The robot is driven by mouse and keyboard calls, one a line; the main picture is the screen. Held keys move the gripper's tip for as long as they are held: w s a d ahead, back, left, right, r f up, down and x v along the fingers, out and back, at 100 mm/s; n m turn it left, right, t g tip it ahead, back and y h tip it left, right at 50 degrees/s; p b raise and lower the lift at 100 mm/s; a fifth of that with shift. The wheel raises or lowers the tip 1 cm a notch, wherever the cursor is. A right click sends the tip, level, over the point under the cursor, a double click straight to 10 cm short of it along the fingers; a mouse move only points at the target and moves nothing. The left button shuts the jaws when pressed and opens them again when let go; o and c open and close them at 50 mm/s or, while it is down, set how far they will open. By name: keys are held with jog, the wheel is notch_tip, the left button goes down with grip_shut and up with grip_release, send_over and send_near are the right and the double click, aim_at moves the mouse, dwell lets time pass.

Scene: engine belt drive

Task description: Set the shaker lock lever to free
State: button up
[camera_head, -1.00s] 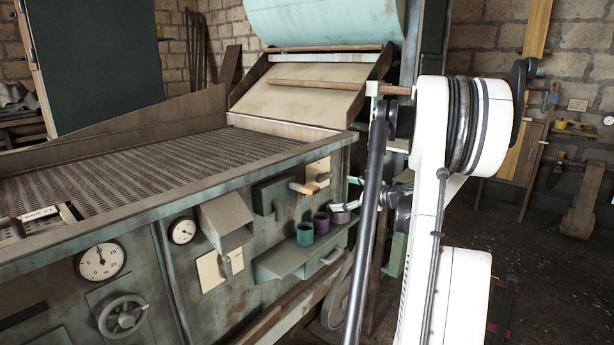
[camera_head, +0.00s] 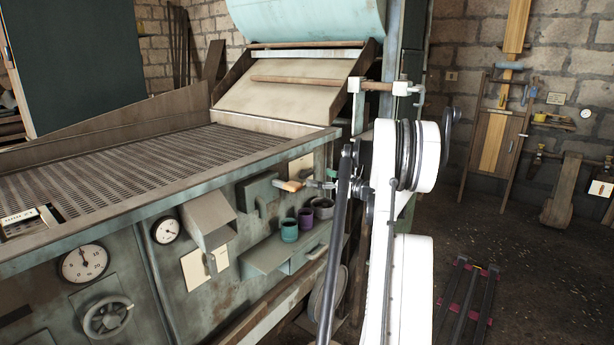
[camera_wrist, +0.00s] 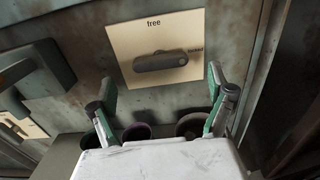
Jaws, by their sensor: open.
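The shaker lock lever (camera_wrist: 160,62) is a dark bar lying nearly level across a cream plate (camera_wrist: 128,35). The plate reads "free" at its top and "locked" at its right. In the head view the plate (camera_head: 302,165) is on the machine's front, right of a box with a handle. An orange-ended bar (camera_head: 287,185) shows before it; I cannot tell if this is the lever. My gripper (camera_wrist: 163,88) is open, its green-padded fingers apart, below and in front of the lever, not around it. In the head view my gripper (camera_head: 321,184) is small and partly hidden by my arm.
A shelf (camera_head: 265,262) with several cups, one teal (camera_head: 289,231) and one purple (camera_head: 306,218), stands below the plate. The cups show just under my fingers in the wrist view. A grey box with a handle (camera_wrist: 42,65) is on the left.

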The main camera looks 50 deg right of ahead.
aim_at(309, 174)
jog(key=shift+w, duration=3.05)
jog(key=c, duration=1.2)
jog(key=shift+o, duration=0.2)
